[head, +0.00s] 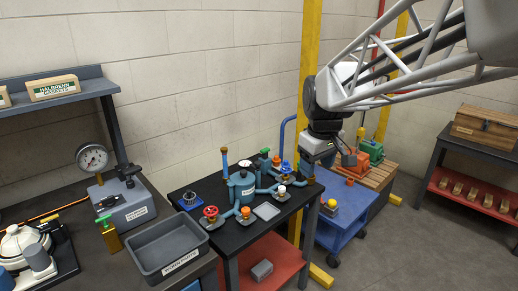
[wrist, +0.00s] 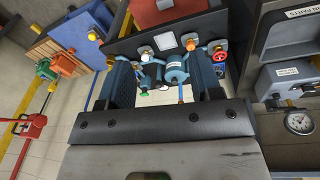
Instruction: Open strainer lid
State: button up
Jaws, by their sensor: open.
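The strainer (head: 242,188) is a blue pot with a white label on the black table, joined to blue pipes with coloured valves. Its top (head: 244,165) shows a small pale disc; whether the lid is shut I cannot tell. In the wrist view the strainer (wrist: 177,74) shows small, beyond and between the fingers. My gripper (head: 337,155) is up and right of the strainer, over the blue cart's side, apart from it. In the wrist view my gripper (wrist: 162,75) has its two dark fingers spread, with nothing held between them.
A dark ring part (head: 189,200) and a small grey tray (head: 267,211) lie on the table. A grey bin (head: 172,248) stands left; a yellow post (head: 309,75) rises behind.

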jog(key=w+a+f+n, duration=0.2)
jog(key=w+a+n, duration=0.15)
jog(key=w, duration=0.65)
jog(key=w+a+f+n, duration=0.2)
jog(key=w+a, duration=0.3)
jog(key=w, duration=0.4)
jog(key=n+g, duration=0.2)
jog(key=n, duration=0.3)
send_near(244, 171)
jog(key=shift+s+d+f, duration=0.15)
jog(key=shift+s+f, duration=0.15)
jog(key=shift+s, duration=0.3)
jog(key=shift+w+a+f+n, duration=0.35)
jog(key=shift+a+f, duration=0.05)
jog(key=shift+f, duration=0.15)
jog(key=shift+f, duration=3.75)
grip_shut()
